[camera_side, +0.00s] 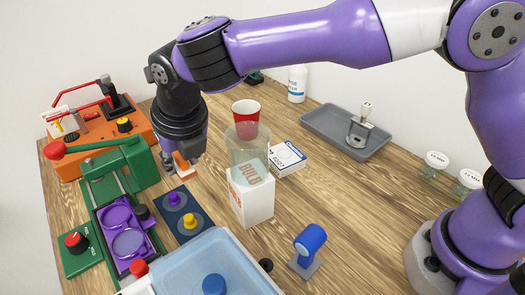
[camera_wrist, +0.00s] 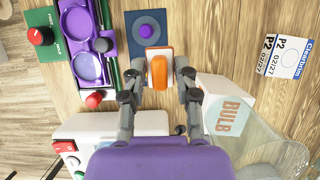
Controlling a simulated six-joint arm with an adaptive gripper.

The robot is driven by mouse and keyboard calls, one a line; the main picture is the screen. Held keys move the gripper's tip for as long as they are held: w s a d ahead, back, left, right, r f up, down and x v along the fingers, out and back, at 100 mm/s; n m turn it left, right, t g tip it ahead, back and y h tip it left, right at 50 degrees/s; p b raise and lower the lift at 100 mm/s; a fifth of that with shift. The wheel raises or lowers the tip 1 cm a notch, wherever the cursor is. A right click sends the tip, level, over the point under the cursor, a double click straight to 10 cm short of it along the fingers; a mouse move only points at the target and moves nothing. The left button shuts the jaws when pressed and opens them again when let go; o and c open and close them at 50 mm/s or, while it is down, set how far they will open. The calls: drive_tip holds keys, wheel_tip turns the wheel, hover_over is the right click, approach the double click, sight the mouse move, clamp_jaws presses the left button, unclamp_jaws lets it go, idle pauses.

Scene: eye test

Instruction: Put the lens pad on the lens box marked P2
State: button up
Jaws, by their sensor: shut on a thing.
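My gripper (camera_side: 180,166) is shut on an orange-topped white piece, which I take to be the lens pad; it shows between the fingertips (camera_wrist: 160,76) in the wrist view as an orange grip (camera_wrist: 158,72) over a white base. In the side view the held lens pad (camera_side: 184,163) is partly hidden by the gripper, above the workbench near a dark blue plate. The white lens box marked P2 (camera_wrist: 287,58) lies flat at the right of the wrist view. In the side view this box (camera_side: 288,160) lies behind the BULB box, to the right of my gripper.
The white BULB box (camera_side: 248,203), with a clear vessel (camera_side: 240,148) at its top, stands between my gripper and the P2 box. A red cup (camera_side: 246,110) is behind. The dark blue plate (camera_side: 185,232) bears knobs. A green fixture (camera_side: 128,170) is left; a grey tray (camera_side: 318,127) is right.

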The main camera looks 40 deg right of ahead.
drive_tip(key=w+d+r+m+h, duration=0.1)
drive_tip(key=d+r+m+h, duration=0.1)
drive_tip(key=d+m, duration=0.7)
drive_tip(key=m+g+h, duration=0.2)
drive_tip(key=m+g, duration=0.1)
drive_tip(key=m, duration=0.1)
hover_over(286, 151)
drive_tip(key=a, duration=0.2)
drive_tip(key=f, duration=0.8)
drive_tip(key=shift+s+d+f, duration=0.3)
drive_tip(key=shift+s+f, duration=0.1)
drive_tip(key=shift+f, duration=0.3)
drive_tip(key=shift+f, duration=0.1)
drive_tip(key=o, duration=0.8)
drive_tip(key=shift+o, duration=0.2)
